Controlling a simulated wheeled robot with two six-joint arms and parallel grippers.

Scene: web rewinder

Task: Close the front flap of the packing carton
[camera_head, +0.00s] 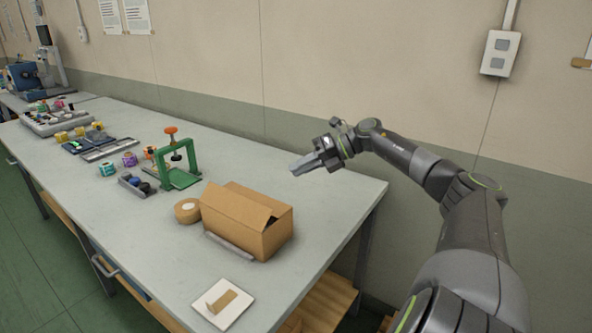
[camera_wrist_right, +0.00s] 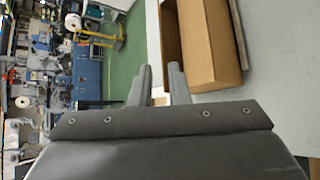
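The brown packing carton (camera_head: 278,236) stands on the near right part of the grey table in the head view. A long flap (camera_head: 238,206) on its near side stands up at a slant, and a narrow opening shows behind it. My right gripper (camera_head: 297,168) is in the air beyond and above the carton, apart from it. The right wrist view shows its two fingers (camera_wrist_right: 159,84) with a gap between them and nothing held. The carton (camera_wrist_right: 208,45) also shows there beyond the fingertips, with part of its inside visible. My left gripper is out of view.
A tape roll (camera_head: 188,210) lies against or close to the carton's left side. A grey strip (camera_head: 229,245) lies along its near base. A green press (camera_head: 178,165) stands further left. A white pad (camera_head: 222,303) with a brown piece lies in front. The table (camera_head: 330,215) is clear right of the carton.

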